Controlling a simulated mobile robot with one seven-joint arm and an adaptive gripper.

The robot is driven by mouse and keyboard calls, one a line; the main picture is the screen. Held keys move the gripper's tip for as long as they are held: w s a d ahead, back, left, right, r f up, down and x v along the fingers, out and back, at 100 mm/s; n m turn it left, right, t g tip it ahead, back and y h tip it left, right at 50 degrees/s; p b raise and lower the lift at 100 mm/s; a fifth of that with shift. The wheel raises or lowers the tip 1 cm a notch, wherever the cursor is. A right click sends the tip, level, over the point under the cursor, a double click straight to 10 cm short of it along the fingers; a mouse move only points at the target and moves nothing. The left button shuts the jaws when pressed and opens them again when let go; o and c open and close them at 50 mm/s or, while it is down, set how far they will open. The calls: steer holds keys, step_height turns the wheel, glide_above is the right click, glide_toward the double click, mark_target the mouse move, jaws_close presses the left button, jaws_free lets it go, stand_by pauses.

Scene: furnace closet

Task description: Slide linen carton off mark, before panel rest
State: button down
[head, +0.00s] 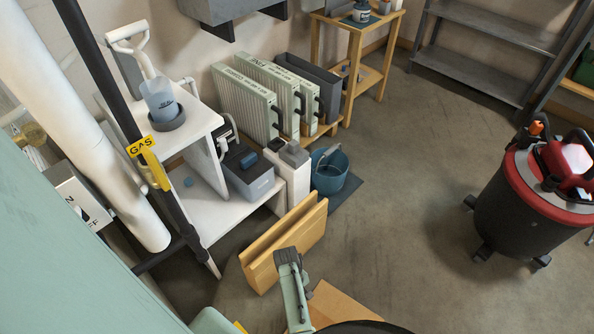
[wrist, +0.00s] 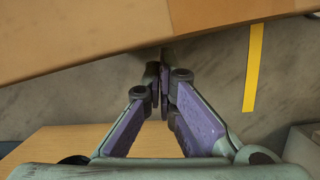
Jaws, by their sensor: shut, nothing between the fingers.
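The brown linen carton (head: 338,303) shows in part at the bottom of the head view, behind my arm. In the wrist view the carton (wrist: 90,35) fills the top. My gripper (wrist: 163,75) is shut and empty, its tips close to the carton's lower edge; I cannot tell if they touch. A yellow floor mark (wrist: 255,68) runs out from under the carton to the right of my fingers. A slotted wooden stand (head: 285,243), seemingly the panel rest, stands left of the carton in the head view. My fingertips are hidden there.
A white shelf unit (head: 205,195) and a grey toolbox (head: 247,175) stand left, with a blue bucket (head: 330,170) behind the stand. A red-topped drum vacuum (head: 530,205) stands at right. The concrete floor (head: 420,200) between is clear.

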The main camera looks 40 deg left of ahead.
steer(key=v, duration=1)
steer(key=shift+r, duration=0.15)
